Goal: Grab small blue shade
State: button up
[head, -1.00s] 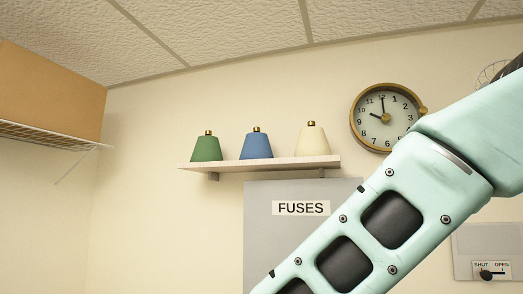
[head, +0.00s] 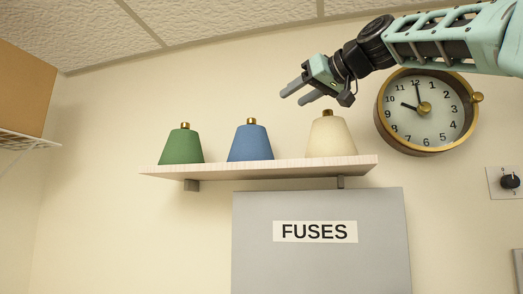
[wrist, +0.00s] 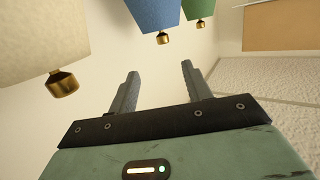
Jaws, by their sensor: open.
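The small blue shade (head: 251,142) stands upright on a wall shelf (head: 260,169), between a green shade (head: 182,146) and a cream shade (head: 331,139). Each has a brass cap on top. My gripper (head: 293,95) is open and empty, above the shelf, up and to the right of the blue shade in the head view. In the wrist view the picture is upside down: the blue shade (wrist: 153,12) shows at the top, beyond my open fingers (wrist: 158,85), with the green shade (wrist: 198,8) to its right and the cream shade (wrist: 40,35) to its left.
A round brass clock (head: 425,110) hangs on the wall right of the shelf, below my arm. A grey fuse box (head: 320,255) is under the shelf. A cardboard box (head: 28,85) sits on a wire rack at the left. The wall above the green and blue shades is clear.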

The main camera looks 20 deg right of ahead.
aim_at(255, 119)
jog(key=p+x, duration=0.2)
jog(key=x, duration=0.4)
jog(key=p+x, duration=0.3)
jog(key=x, duration=0.2)
jog(key=shift+w+r, duration=0.15)
jog(key=shift+w, duration=0.25)
jog(key=shift+w+a+p, duration=0.35)
jog(key=shift+w+p, duration=0.05)
jog(key=shift+p, duration=0.05)
jog(key=p+x, duration=0.2)
jog(key=x, duration=0.2)
jog(key=shift+w+a+p, duration=0.15)
jog(key=shift+a+p, duration=0.15)
jog(key=shift+p, duration=0.1)
grip_shut()
